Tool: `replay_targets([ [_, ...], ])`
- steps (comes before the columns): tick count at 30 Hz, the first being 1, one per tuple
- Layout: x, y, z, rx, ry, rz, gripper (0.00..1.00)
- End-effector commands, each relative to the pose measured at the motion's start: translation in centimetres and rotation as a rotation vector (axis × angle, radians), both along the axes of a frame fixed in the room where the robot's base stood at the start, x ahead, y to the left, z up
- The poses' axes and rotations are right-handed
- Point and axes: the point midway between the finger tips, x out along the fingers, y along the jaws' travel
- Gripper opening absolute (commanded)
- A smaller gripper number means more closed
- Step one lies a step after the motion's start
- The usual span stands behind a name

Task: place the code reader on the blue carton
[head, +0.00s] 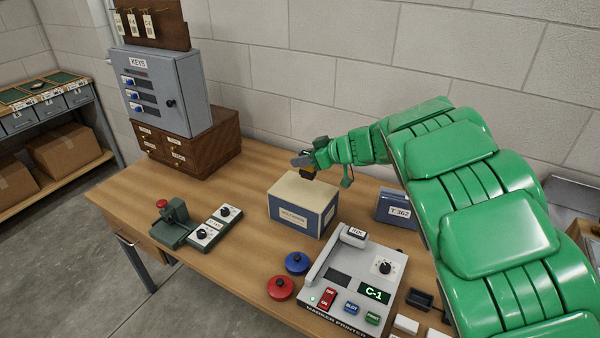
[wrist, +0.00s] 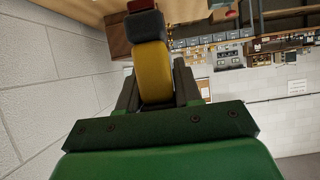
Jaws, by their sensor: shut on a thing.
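The blue carton (head: 284,218) stands on the wooden bench, with a pale tan top and a white label on its front. My gripper (head: 311,162) is over the carton's back part and shut on the code reader (head: 308,174). In the wrist view the code reader (wrist: 154,76) has a yellow body, a dark grey head and a red end, and sits between the two dark fingers (wrist: 157,88). In the head view it is small and partly hidden by the gripper. I cannot tell whether it touches the carton's top.
A marker printer (head: 342,282) stands in front right of the carton, with red and blue round knobs (head: 297,262) beside it. A blue T 362 box (head: 396,207) is to the right. A green press (head: 174,222) and a key cabinet (head: 165,90) are left.

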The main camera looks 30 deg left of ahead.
Motion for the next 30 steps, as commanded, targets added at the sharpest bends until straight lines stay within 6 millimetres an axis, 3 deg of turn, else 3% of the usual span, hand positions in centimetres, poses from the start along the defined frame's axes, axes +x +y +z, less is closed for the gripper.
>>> replay_targets([
  [19,3.8,3.2,-5.1,0.001,-0.001,0.000,0.00],
  [30,4.5,3.8,-6.1,0.001,-0.002,0.000,0.00],
])
